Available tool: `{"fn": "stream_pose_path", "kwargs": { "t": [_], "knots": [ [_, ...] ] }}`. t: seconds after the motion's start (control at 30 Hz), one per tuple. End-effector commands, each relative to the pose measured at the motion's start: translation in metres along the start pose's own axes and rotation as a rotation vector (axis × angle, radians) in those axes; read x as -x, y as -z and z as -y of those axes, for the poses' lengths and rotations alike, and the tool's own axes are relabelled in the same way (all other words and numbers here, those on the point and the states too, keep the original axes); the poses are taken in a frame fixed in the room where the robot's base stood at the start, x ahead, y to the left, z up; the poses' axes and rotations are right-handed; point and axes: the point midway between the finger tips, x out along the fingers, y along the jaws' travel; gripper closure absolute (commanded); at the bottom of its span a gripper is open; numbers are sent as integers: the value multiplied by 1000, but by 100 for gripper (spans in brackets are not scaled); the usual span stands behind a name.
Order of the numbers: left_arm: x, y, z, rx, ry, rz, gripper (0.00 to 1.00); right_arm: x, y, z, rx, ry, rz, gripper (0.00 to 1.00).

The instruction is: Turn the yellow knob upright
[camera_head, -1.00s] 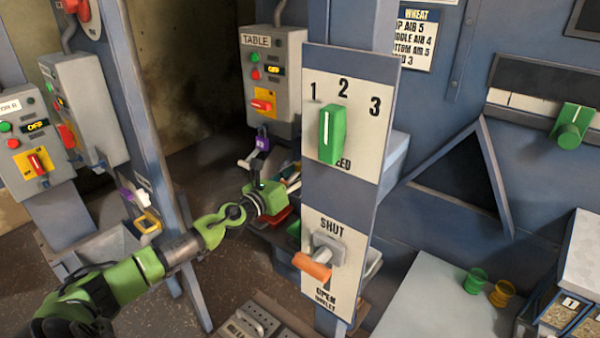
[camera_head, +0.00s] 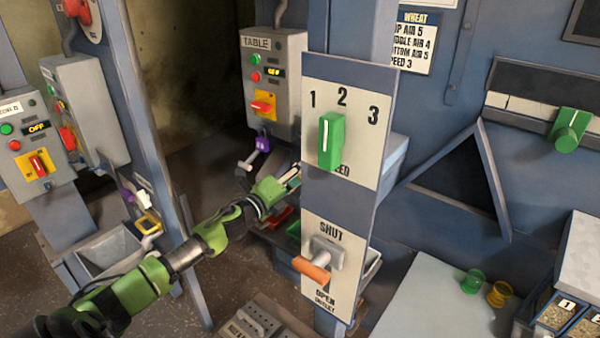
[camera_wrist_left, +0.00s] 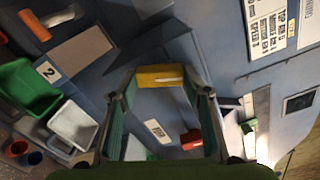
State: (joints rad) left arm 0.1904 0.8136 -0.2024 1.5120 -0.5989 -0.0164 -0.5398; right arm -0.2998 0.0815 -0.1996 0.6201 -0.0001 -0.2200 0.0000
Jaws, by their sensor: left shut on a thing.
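The yellow knob (camera_wrist_left: 160,76) is a short bar with a white pointer line, in the upper middle of the left wrist view. The line runs nearly level across that picture. My left gripper (camera_wrist_left: 160,90) has one finger at each end of the knob and is shut on it. In the head view my left gripper (camera_head: 283,183) reaches behind the left edge of the speed panel. Its fingertips and the yellow knob are hidden there. My right gripper is in neither view.
The speed panel (camera_head: 360,93) with a green knob (camera_head: 331,140) and an orange-handled lever (camera_head: 312,268) stands right beside my left gripper. A TABLE control box (camera_head: 285,90) hangs behind. A light worktop (camera_head: 430,300) lies front right, with green and amber cups on it.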

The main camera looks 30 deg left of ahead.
Motion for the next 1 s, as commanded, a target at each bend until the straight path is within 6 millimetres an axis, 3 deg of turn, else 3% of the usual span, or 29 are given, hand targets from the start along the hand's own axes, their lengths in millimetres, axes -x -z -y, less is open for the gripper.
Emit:
{"fn": "stream_pose_path", "kwargs": {
  "t": [0.5,1.0],
  "knots": [
    [0,-2,1,346,0,3,77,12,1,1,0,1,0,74],
    [0,-2,0,415,0,3,77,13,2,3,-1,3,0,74]
  ]
}}
